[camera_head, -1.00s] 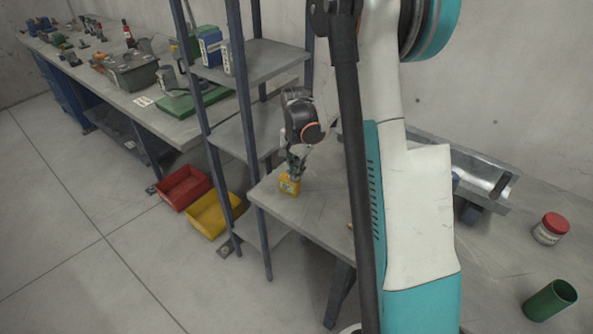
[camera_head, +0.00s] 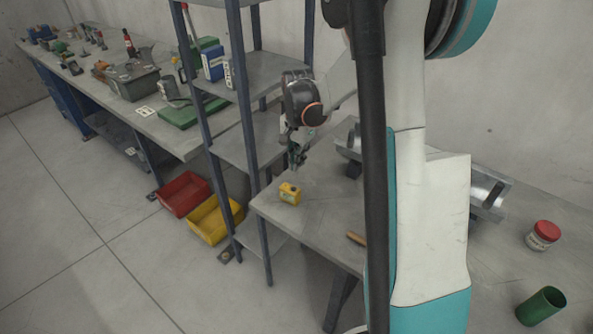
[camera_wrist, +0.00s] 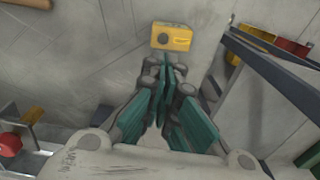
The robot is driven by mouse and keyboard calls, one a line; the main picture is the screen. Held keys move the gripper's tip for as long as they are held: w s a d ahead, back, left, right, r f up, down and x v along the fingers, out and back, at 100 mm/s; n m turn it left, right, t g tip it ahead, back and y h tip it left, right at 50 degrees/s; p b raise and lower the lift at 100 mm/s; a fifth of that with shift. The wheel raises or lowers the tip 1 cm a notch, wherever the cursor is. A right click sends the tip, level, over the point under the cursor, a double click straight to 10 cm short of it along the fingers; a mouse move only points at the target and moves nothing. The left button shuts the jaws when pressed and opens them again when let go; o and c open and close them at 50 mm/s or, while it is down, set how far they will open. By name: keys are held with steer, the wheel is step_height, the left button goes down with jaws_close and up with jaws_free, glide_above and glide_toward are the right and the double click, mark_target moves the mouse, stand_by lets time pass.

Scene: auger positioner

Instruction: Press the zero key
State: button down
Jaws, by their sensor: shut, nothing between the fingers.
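A small yellow box (camera_head: 290,193) sits near the left corner of the grey table. In the wrist view the yellow box (camera_wrist: 176,44) shows a dark round spot and a small label on its face. I cannot read any marking or tell which part is the zero key. My gripper (camera_head: 297,166) is just behind and above the box in the head view, apart from it. In the wrist view my gripper (camera_wrist: 166,66) has its fingertips together, close below the box in the picture, with nothing between them.
A metal shelf rack (camera_head: 248,150) stands close left of the table (camera_head: 318,222). A brown handle (camera_head: 356,239) lies at the table's front edge. A metal trough (camera_head: 490,195), a red-lidded jar (camera_head: 543,236) and a green cup (camera_head: 541,306) are to the right. Red and yellow bins are on the floor.

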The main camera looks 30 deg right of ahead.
step_height(320, 180, up, 5)
steer(key=shift+p, duration=0.45)
stand_by(0.6)
